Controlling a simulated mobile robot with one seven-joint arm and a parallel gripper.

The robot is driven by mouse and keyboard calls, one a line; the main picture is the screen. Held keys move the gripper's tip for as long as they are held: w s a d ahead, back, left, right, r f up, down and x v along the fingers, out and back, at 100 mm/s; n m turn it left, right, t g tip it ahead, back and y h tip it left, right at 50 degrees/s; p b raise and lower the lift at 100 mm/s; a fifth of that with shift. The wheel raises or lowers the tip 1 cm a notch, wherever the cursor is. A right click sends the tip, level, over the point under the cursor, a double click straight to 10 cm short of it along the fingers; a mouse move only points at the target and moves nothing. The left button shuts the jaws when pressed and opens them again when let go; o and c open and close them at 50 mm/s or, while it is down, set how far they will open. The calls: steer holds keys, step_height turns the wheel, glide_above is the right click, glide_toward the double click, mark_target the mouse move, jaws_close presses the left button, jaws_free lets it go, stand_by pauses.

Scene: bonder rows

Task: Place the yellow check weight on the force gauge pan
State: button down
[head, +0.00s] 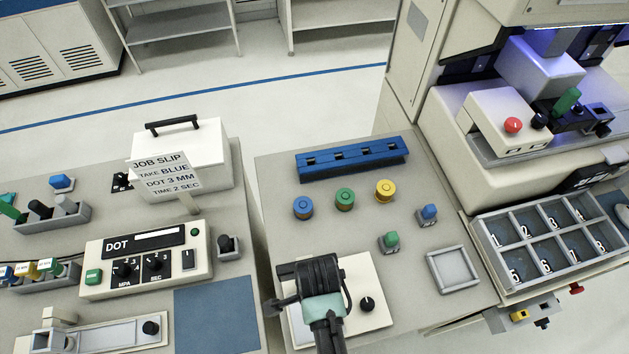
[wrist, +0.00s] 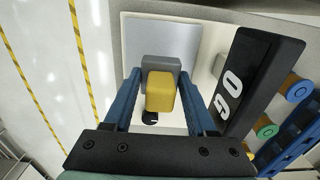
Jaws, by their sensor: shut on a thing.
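The yellow check weight, a grey block (wrist: 160,63) with a yellow top (wrist: 161,94), is between the two blue fingers of my gripper (wrist: 160,84) in the wrist view. My gripper is shut on it. Behind the weight is the silver pan (wrist: 160,37) of the force gauge. I cannot tell whether the weight touches the pan. In the head view my gripper (head: 312,280) is over the white force gauge (head: 367,278), which has a black knob. There my gripper hides the weight and most of the pan.
Green (head: 390,242) and blue (head: 429,214) check weights stand right of the gauge, near an empty grey square tray (head: 453,287). Blue, green and yellow (head: 386,190) round pieces stand behind, before a blue rack (head: 352,158). A black display block (wrist: 258,80) stands close beside my fingers.

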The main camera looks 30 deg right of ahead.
steer(key=shift+a+f, duration=0.1)
steer(key=shift+f, duration=2.1)
steer(key=shift+f, duration=0.1)
steer(key=shift+c, duration=1)
jaws_free()
step_height(320, 180, up, 12)
steer(key=shift+r, duration=0.1)
